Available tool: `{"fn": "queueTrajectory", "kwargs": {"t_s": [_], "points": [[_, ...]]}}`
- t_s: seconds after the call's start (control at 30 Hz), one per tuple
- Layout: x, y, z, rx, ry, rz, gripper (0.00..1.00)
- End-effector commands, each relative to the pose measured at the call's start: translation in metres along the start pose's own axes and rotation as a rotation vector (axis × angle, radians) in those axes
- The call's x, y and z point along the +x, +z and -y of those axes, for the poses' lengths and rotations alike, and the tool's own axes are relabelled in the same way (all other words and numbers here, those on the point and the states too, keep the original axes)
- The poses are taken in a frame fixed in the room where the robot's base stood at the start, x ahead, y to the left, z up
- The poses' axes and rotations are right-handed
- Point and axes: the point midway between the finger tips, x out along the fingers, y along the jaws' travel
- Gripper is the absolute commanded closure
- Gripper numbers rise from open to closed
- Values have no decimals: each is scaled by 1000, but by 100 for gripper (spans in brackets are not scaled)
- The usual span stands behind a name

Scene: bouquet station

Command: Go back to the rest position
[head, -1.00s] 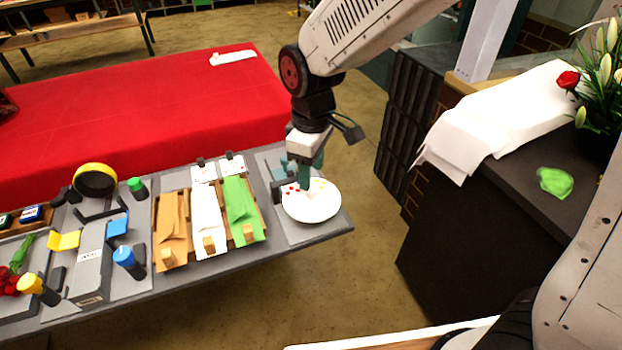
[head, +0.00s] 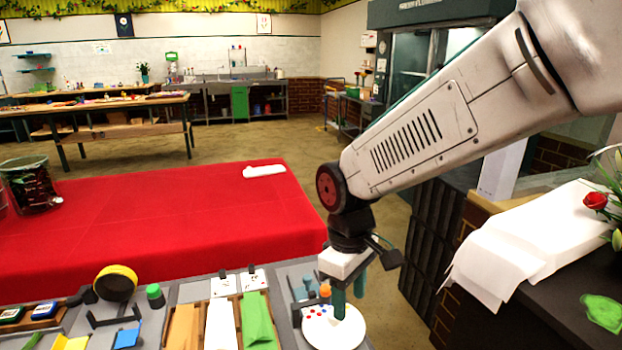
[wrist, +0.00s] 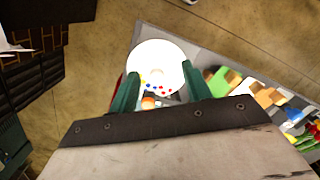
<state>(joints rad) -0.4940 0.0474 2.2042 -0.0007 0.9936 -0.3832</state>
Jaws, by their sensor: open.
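My gripper (head: 349,292) hangs down over the right end of the grey work table, above a white round plate (head: 345,333) with small red, blue and yellow dots on it. In the wrist view its two green fingers (wrist: 156,92) stand apart with nothing between them, and the plate (wrist: 158,58) lies beyond the fingertips. The gap between fingertips and plate is hard to judge in the head view.
Left of the plate are green (head: 257,322), white and orange sleeves in a wooden rack, and a yellow tape roll (head: 117,281). A red-covered table (head: 160,225) stands behind. On the right, white paper (head: 525,245) lies on a dark counter with flowers.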

Motion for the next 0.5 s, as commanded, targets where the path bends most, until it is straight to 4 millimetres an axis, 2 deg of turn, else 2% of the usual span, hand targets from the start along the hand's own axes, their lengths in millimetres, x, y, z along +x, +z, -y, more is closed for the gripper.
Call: {"fn": "queueTrajectory", "kwargs": {"t_s": [0.03,0.3,0.5], "points": [[-8,18,-1,57,-2,1,51],[-40,124,-3,409,-14,-7,51],[-53,201,5,662,-8,-62,51]]}}
